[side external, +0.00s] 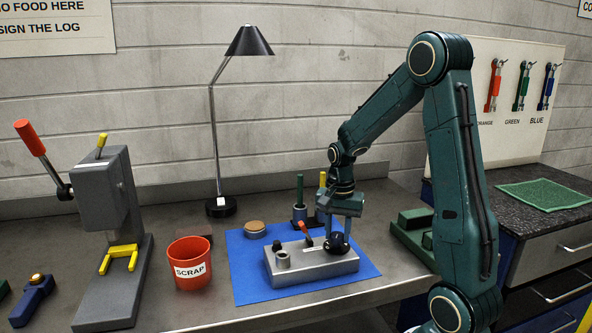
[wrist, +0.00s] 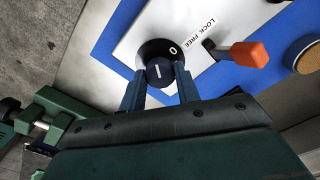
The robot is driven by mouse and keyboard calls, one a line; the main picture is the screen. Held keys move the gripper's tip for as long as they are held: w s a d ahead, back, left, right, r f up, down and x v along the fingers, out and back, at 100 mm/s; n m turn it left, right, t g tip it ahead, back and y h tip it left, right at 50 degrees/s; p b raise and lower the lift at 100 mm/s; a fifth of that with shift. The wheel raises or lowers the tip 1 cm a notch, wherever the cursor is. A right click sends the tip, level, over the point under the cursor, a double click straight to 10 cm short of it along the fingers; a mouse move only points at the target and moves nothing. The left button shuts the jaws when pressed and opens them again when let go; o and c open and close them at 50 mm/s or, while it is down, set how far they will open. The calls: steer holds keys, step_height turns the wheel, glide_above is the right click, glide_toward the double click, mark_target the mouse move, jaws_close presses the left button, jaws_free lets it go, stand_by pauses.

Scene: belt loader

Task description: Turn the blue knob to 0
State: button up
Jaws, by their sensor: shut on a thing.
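The dark blue knob (wrist: 159,73) sits on a black round dial (wrist: 153,49) in the wrist view. A white line on the knob points roughly straight up in the picture. The white 0 on the dial lies up and to the right of the knob, so the line points somewhat left of it. In the side view the dark knob (side external: 337,243) is at the right end of the grey fixture block (side external: 290,270). My gripper (wrist: 161,80) is shut on the knob, one finger on each side. It points down from above in the side view (side external: 339,230).
An orange lever (wrist: 250,54) stands beside the dial near the words LOCK FREE. The block rests on a blue mat (side external: 245,262). A red SCRAP bin (side external: 190,262) is to the left, a lamp (side external: 221,206) behind, and a green block (side external: 412,232) to the right.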

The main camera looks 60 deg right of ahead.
steer(key=n, duration=1.8)
steer(key=shift+w+n, duration=0.1)
steer(key=shift+n, duration=0.3)
steer(key=n, duration=0.6)
steer(key=shift+r, duration=0.1)
steer(key=o, duration=1)
